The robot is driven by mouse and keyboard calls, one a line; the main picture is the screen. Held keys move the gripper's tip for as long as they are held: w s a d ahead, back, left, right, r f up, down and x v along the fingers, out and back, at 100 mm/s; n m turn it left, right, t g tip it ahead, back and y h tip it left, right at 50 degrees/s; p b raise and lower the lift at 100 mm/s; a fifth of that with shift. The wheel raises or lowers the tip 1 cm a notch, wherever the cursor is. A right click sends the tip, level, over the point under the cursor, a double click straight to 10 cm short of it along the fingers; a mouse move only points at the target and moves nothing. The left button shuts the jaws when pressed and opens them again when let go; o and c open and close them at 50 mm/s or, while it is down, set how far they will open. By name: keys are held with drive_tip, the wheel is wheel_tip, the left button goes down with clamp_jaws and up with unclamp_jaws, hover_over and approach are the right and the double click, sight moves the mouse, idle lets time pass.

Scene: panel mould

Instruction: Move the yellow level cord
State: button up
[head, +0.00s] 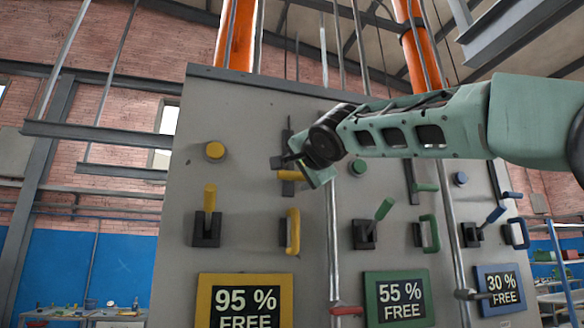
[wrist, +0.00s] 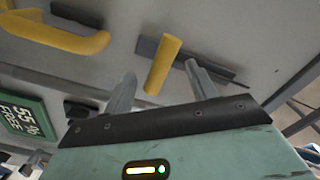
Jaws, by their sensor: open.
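A yellow peg on a dark vertical slot, likely the yellow level cord (head: 288,175), is on the grey panel, partly hidden by my gripper in the head view. In the wrist view the yellow peg (wrist: 164,62) stands out from its dark slot, between my two fingers. My gripper (head: 302,170) is open, with a finger on either side of the peg in the wrist view (wrist: 160,72). I see a gap on each side; I cannot tell how deep the fingers reach.
Below are a yellow lever (head: 210,198) and a yellow handle (head: 293,231), with a yellow knob (head: 215,151) at upper left. A green lever (head: 384,209) and a vertical pipe (head: 333,240) are to the right. Yellow, green and blue signs sit lower down.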

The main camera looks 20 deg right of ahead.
sight(296, 174)
drive_tip(key=w+p, duration=0.2)
drive_tip(key=w, duration=0.2)
drive_tip(key=shift+w+r, duration=0.1)
drive_tip(key=shift+w, duration=0.55)
